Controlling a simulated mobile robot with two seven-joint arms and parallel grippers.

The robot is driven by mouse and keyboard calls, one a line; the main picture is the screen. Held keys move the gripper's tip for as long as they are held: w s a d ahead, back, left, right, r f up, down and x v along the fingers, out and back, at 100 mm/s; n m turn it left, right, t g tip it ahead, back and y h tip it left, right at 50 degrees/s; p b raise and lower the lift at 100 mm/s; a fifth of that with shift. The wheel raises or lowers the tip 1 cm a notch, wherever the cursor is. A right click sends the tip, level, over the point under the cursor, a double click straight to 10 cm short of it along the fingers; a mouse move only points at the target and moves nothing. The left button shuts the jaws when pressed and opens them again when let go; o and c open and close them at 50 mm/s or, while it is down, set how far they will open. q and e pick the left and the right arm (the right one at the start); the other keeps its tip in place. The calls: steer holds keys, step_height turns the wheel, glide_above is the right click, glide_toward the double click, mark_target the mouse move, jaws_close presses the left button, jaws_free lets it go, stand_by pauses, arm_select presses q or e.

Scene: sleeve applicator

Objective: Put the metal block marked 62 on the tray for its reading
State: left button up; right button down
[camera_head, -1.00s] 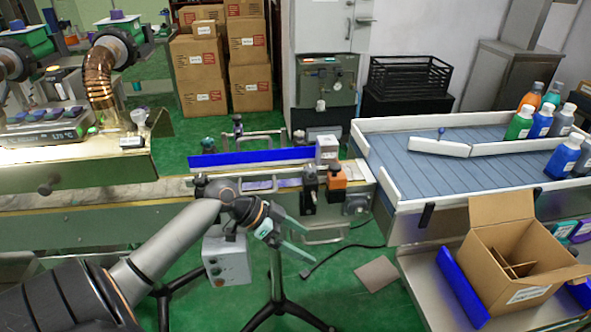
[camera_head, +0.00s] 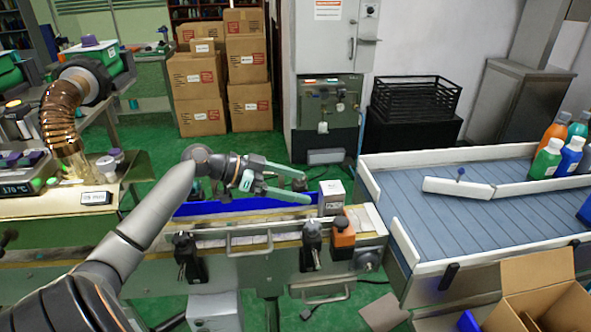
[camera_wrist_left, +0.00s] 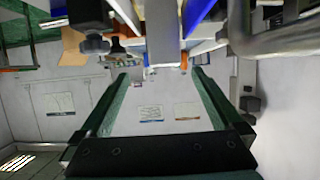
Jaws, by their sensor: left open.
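A small pale grey metal block (camera_head: 331,198) stands upright near the right end of the conveyor, by the blue guide rail (camera_head: 222,205). Its number is too small to read. My left gripper (camera_head: 306,189) is open and empty, with its green fingers pointing right toward the block. The fingertips end just left of the block; I cannot tell whether they touch it. In the left wrist view the open fingers (camera_wrist_left: 160,74) have a gap between them. I cannot make out the tray for the reading. My right gripper is not in view.
A wide grey belt (camera_head: 450,215) with bottles lies right, above an open carton (camera_head: 540,290). A display unit (camera_head: 30,187) stands left.

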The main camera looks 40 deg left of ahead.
mark_target(343, 195)
arm_select(q)
steer(key=shift+w+a, duration=0.2)
steer(key=shift+w, duration=0.1)
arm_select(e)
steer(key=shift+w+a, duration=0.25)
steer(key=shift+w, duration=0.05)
arm_select(q)
steer(key=shift+r, duration=0.1)
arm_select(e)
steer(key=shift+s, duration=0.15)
arm_select(q)
steer(key=shift+d, duration=0.1)
steer(key=p+x, duration=0.2)
steer(key=x, duration=1)
steer(key=shift+w+d+f, duration=0.1)
steer(key=shift+w+f, duration=0.05)
steer(key=shift+f, duration=0.05)
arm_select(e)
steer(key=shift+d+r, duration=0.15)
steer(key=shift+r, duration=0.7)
arm_select(q)
steer(key=shift+c, duration=0.2)
jaws_close()
